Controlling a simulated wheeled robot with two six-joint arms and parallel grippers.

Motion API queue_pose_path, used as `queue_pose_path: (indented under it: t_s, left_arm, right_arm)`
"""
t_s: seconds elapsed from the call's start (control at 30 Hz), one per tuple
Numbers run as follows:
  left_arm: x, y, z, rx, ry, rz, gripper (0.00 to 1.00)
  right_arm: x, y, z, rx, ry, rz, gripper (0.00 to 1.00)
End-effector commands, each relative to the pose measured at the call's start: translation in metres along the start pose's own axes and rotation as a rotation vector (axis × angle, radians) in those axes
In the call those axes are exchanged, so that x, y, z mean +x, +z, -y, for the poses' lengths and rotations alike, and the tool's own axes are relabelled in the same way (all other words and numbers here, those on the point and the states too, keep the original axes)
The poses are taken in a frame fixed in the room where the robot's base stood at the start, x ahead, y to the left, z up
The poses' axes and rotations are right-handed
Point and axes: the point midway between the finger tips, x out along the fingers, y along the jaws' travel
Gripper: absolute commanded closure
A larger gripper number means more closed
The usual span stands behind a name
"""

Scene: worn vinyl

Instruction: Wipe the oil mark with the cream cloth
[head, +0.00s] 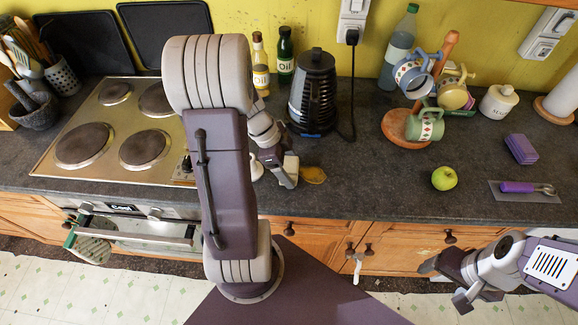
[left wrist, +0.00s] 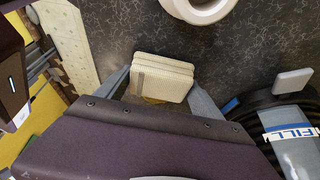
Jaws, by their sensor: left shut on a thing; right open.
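The cream cloth (left wrist: 162,76) is a folded, ribbed pad between the fingers of my left gripper (left wrist: 160,84) in the left wrist view. In the head view the cloth (head: 291,163) shows partly at the fingers of my left gripper (head: 280,170), low over the dark counter. I cannot tell whether it touches the counter. The oil mark (head: 314,175) is a yellow-brown patch just right of the gripper; its left part may be hidden. My right gripper (head: 448,285) is open and empty, in front of the cabinets at lower right.
A white round item (head: 256,169) stands close left of my left gripper. The black kettle (head: 314,92) stands behind it, the hob (head: 110,125) to the left. A green apple (head: 444,178), mug tree (head: 397,128) and trowel (head: 525,188) are right; counter between is clear.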

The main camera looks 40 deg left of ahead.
Motion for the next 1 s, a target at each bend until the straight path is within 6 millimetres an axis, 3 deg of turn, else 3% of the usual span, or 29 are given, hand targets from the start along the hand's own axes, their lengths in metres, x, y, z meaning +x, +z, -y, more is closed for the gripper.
queue_pose_path:
  t_s: [0.77, 1.0]
  left_arm:
    - [0.006, 0.003, 0.000, 0.000, 0.000, 0.000, 0.56]
    - [0.013, -0.012, 0.000, 0.004, 0.001, 0.001, 0.56]
  right_arm:
    - [0.008, 0.001, 0.000, 0.000, 0.000, 0.000, 0.24]
    - [0.011, 0.001, 0.000, 0.000, 0.000, 0.000, 0.24]
